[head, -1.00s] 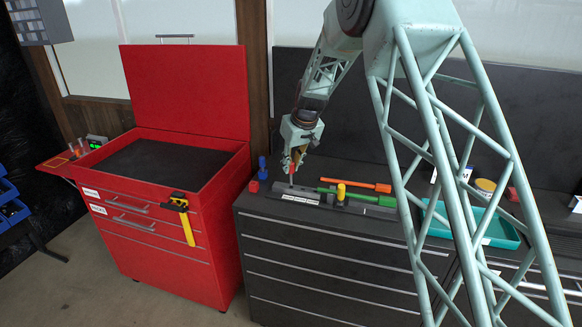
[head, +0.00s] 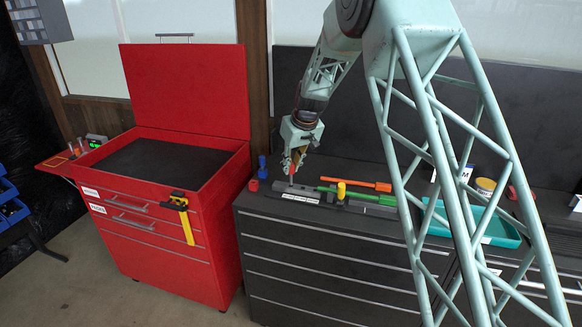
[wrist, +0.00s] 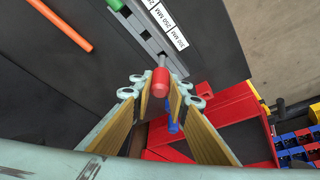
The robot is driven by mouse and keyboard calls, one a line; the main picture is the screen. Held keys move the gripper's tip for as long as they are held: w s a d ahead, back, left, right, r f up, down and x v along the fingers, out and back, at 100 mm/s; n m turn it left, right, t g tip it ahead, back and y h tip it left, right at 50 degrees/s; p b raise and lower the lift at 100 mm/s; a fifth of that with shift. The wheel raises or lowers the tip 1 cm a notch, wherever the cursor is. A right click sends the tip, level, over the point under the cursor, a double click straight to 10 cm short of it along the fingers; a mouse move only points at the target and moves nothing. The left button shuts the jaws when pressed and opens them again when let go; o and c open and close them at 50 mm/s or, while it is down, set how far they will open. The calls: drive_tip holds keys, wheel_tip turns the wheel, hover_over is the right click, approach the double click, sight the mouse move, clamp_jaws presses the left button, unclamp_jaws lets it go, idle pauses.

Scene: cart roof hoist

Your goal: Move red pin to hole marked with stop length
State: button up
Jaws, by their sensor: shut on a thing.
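The red pin (wrist: 160,83) is held between the fingertips of my gripper (wrist: 160,92) in the wrist view. Its grey shank points toward the grey stop rail (wrist: 142,37); I cannot tell whether its tip is in a hole. The rail carries a white label strip (wrist: 165,25) with lengths, 300 MM and 250 MM being readable. In the head view my gripper (head: 293,163) is above the left part of the rail on the dark bench, with the red pin (head: 291,170) small below it.
An orange rod (head: 370,185) lies behind the fixture. A blue upright piece (head: 262,166) and a small red piece (head: 253,185) stand left of it. A teal tray (head: 490,226) is to the right. An open red tool cart (head: 160,215) stands left of the bench.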

drive_tip(key=shift+f+b, duration=1)
drive_tip(key=shift+f, duration=0.45)
idle(0.5)
drive_tip(key=o, duration=1)
drive_tip(key=shift+r, duration=0.15)
drive_tip(key=v, duration=1.1)
drive_tip(key=shift+s+r, duration=0.15)
drive_tip(key=shift+r, duration=0.15)
drive_tip(key=shift+d, duration=0.1)
